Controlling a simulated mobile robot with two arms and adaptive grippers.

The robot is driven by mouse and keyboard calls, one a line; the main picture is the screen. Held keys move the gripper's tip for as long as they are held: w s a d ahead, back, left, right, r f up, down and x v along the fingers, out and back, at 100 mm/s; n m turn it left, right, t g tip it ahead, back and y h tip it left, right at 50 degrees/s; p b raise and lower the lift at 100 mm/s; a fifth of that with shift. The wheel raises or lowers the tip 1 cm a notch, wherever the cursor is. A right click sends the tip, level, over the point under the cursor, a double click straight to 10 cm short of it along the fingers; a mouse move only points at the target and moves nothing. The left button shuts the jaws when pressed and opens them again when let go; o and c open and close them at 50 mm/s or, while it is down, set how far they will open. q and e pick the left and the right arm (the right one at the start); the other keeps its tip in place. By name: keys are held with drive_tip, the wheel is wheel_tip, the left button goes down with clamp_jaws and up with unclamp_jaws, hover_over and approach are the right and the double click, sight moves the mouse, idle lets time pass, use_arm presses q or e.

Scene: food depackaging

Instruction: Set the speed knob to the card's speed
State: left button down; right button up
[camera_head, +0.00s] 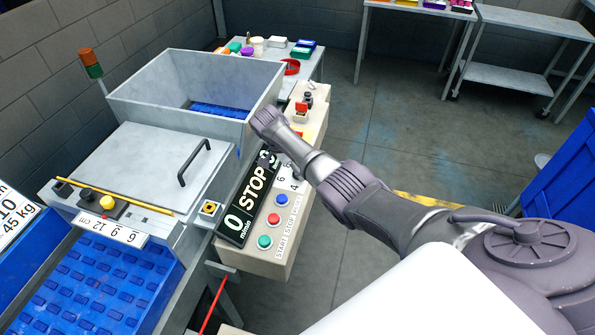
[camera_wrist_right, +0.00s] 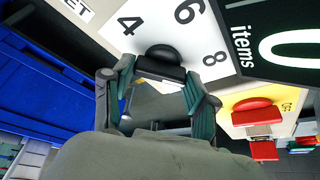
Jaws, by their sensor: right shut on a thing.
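The speed knob (camera_wrist_right: 162,62) is black and sits on a white dial (camera_wrist_right: 112,24) with 4, 6 and 8 visible in the right wrist view. My right gripper (camera_wrist_right: 160,78) is shut on the knob, one finger at each side. Which number the knob points at cannot be told. In the head view my right arm covers the knob, and only part of the dial (camera_head: 288,178) shows. The black display (camera_head: 246,203) reads 0 m/min and STOP. No speed card can be made out. My left gripper is not in view.
Green (camera_head: 264,242), red (camera_head: 273,219) and blue (camera_head: 281,200) buttons sit on the control panel near the dial. A red emergency button (camera_wrist_right: 252,105) on yellow is near the gripper. A lidded machine (camera_head: 140,165) stands left, with a blue belt (camera_head: 95,285) before it.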

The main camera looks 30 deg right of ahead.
drive_tip(key=m+b, duration=0.1)
drive_tip(key=b, duration=0.1)
drive_tip(key=m+g+b, duration=0.1)
drive_tip(key=m+b, duration=0.3)
drive_tip(key=shift+w+d+f+g+y, duration=0.1)
drive_tip(key=shift+f+g+y, duration=0.2)
drive_tip(key=shift+g, duration=0.1)
drive_tip(key=shift+r+m+g+y+b, duration=0.2)
drive_tip(key=shift+m+g+y+b, duration=0.15)
drive_tip(key=shift+m+b, duration=0.9)
drive_tip(key=shift+r, duration=0.1)
drive_tip(key=o, duration=1.2)
drive_tip(key=shift+c, duration=0.2)
drive_tip(key=v, duration=0.7)
drive_tip(key=shift+r, duration=0.2)
drive_tip(key=shift+f, duration=0.1)
